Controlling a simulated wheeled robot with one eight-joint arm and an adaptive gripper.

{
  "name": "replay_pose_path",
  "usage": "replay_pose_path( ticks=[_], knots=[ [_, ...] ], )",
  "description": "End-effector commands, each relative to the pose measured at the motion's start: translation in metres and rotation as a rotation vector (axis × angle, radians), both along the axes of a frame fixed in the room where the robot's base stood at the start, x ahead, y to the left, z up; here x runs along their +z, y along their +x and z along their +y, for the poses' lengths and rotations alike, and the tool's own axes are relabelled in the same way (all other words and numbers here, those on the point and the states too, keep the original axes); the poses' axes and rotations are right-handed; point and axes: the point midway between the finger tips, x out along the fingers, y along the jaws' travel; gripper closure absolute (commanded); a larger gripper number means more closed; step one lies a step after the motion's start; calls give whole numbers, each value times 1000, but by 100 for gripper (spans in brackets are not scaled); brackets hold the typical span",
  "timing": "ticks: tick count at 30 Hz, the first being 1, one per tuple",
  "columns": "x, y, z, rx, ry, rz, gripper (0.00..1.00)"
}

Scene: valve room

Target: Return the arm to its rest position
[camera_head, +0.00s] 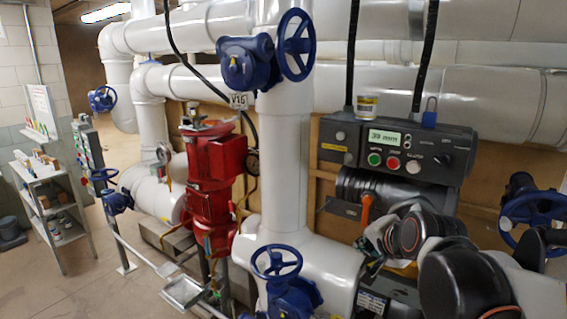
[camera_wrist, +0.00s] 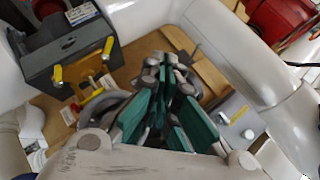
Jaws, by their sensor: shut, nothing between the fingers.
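My gripper (camera_wrist: 168,68) shows in the wrist view with its green-padded fingers close together and nothing held between them. In the head view my arm comes in from the lower right, with dark joints and pale links. There the gripper end (camera_head: 372,268) is small, partly hidden by my own arm, and sits below the control box (camera_head: 398,148) and right of the white vertical pipe (camera_head: 287,160). I cannot tell the exact gap to the pipe.
Blue handwheels (camera_head: 277,262) and (camera_head: 532,215) stand near the arm on either side. A red pump (camera_head: 212,185) stands left. In the wrist view, a grey box with yellow handles (camera_wrist: 62,48) and white pipes (camera_wrist: 235,50) surround the gripper. Floor (camera_head: 120,290) is open at lower left.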

Motion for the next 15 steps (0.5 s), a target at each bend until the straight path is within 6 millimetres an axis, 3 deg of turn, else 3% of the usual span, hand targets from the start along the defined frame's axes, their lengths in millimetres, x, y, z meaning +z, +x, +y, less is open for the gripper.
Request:
replay_pose_path(
  ticks=[1,15],
  knots=[
    [-26,-17,1,42,-57,14,100],
    [-176,-160,-5,506,-597,161,100]
  ],
)
